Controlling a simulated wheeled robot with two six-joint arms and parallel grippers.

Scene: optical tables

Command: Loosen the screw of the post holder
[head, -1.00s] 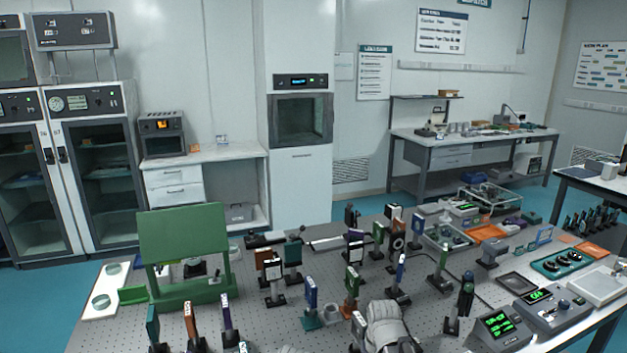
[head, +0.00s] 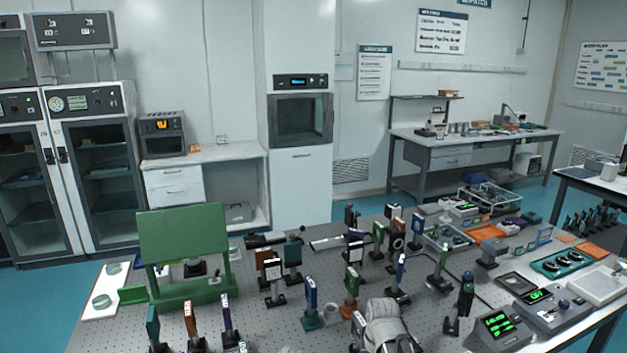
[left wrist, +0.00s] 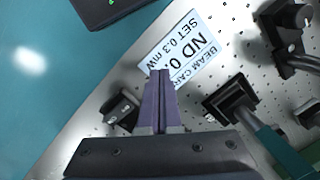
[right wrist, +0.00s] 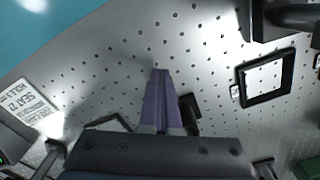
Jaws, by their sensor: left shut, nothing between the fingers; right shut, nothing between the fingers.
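Several post holders with coloured posts stand on the perforated optical table (head: 200,315) in the head view. I cannot tell which one is the task's. In the left wrist view a black post holder base (left wrist: 232,98) carries a teal post (left wrist: 278,145), and a black holder with a rounded end (left wrist: 290,20) is at the top right. No screw can be clearly made out. My left gripper (left wrist: 160,76) is shut and empty, over a printed beam card (left wrist: 185,50). My right gripper (right wrist: 160,74) is shut and empty above bare perforated table.
A green stand (head: 185,240) is at the table's left. Instruments with green displays (head: 505,328) and an orange tray (head: 487,233) are at the right. In the right wrist view a black square frame (right wrist: 263,82) and a printed card (right wrist: 25,108) lie on the table.

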